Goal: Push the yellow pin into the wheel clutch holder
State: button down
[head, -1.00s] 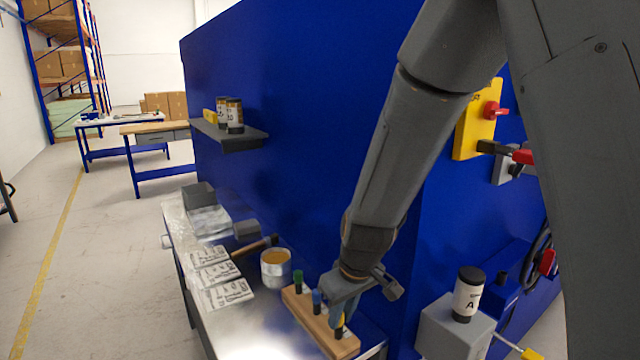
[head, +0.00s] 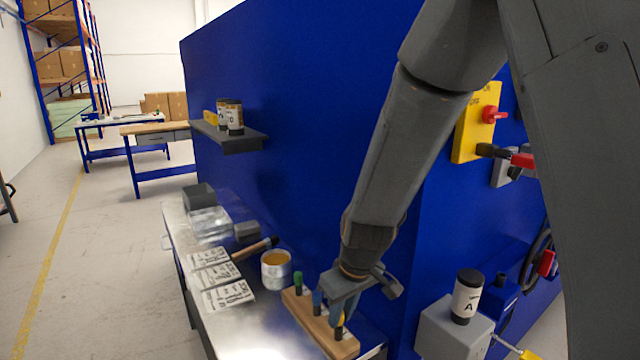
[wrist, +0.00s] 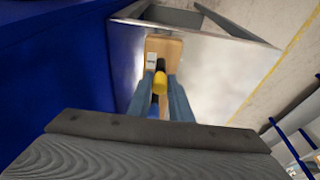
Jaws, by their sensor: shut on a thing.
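The yellow pin (head: 341,320) stands at the near end of a wooden block (head: 318,323) on the metal bench. My gripper (head: 337,311) is over that end of the block with its fingers pointing down. In the wrist view the pin's yellow top (wrist: 160,82) lies between the blue-grey fingertips (wrist: 161,90), which are shut on it. The pin's lower end is partly hidden. A dark handwheel (head: 541,242) with a red part shows on the blue machine at right, partly behind my arm. I cannot make out its clutch holder.
Green (head: 298,279) and blue (head: 317,300) pins stand in the same block. A can (head: 276,270), a hammer (head: 256,249) and papers (head: 228,296) lie on the bench. A grey box (head: 452,330) bearing bottle A (head: 466,296) stands right of my gripper. The blue machine wall is close behind.

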jog(key=shift+r+p, duration=1.85)
jog(key=shift+r, duration=0.65)
